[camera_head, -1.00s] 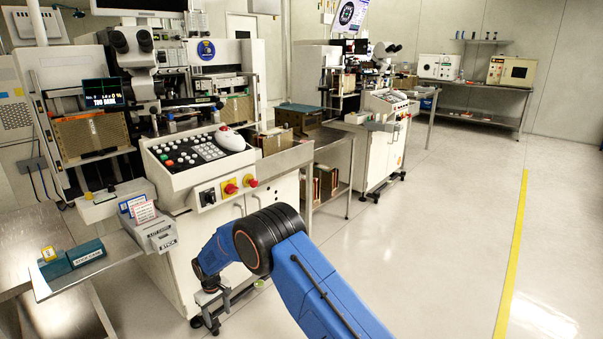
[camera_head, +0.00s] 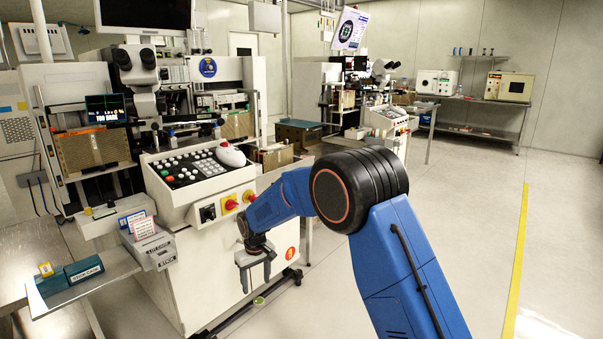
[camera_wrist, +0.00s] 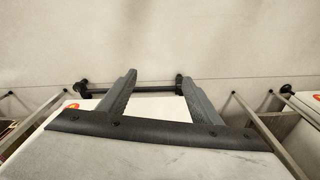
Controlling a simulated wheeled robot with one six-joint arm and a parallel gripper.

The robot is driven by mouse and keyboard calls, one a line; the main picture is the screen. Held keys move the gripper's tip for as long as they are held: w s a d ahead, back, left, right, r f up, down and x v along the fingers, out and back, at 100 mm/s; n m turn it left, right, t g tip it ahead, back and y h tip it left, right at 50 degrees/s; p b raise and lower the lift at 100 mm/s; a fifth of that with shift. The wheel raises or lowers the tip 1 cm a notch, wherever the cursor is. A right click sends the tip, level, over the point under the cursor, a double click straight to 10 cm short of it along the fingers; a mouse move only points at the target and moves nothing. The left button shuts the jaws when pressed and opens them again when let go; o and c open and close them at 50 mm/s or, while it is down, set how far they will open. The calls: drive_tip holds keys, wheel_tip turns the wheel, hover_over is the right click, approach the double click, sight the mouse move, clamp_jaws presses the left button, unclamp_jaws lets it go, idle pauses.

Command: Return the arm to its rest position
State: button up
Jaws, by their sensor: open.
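My blue arm with a black elbow joint reaches in from the lower right in the head view. My gripper (camera_head: 256,270) hangs at its end, pointing down, in front of the white cabinet (camera_head: 215,265) of the wire bonding machine. In the wrist view, the two grey fingers of my gripper (camera_wrist: 157,88) stand apart with nothing between them. The floor and part of a white cabinet show below them.
A control console (camera_head: 196,175) with buttons, red knobs and a white mouse is just above and left of my gripper. A metal shelf (camera_head: 90,285) with small boxes juts out at the left. Open floor with a yellow line (camera_head: 517,265) lies to the right.

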drive_tip(key=s+d+r+m+t, duration=0.1)
drive_tip(key=s+d+r, duration=0.4)
drive_tip(key=d+r, duration=0.35)
drive_tip(key=s+d+r+m, duration=0.1)
drive_tip(key=s+d+r, duration=0.3)
drive_tip(key=d+r, duration=0.45)
drive_tip(key=s+d+r+m+t, duration=0.15)
drive_tip(key=s+d+r, duration=0.4)
drive_tip(key=d, duration=0.55)
drive_tip(key=s+d+r+m, duration=0.2)
drive_tip(key=s+d+r, duration=0.2)
drive_tip(key=s+d, duration=0.85)
drive_tip(key=s+d+f+m, duration=0.1)
drive_tip(key=s+d, duration=0.1)
drive_tip(key=s, duration=0.6)
drive_tip(key=s+d+f+m+t, duration=0.1)
drive_tip(key=s+d+f, duration=0.1)
drive_tip(key=s, duration=0.6)
drive_tip(key=shift+s+d+f+h, duration=0.15)
drive_tip(key=shift+s+f+h, duration=0.05)
drive_tip(key=shift+s+h, duration=0.1)
drive_tip(key=shift+c, duration=0.5)
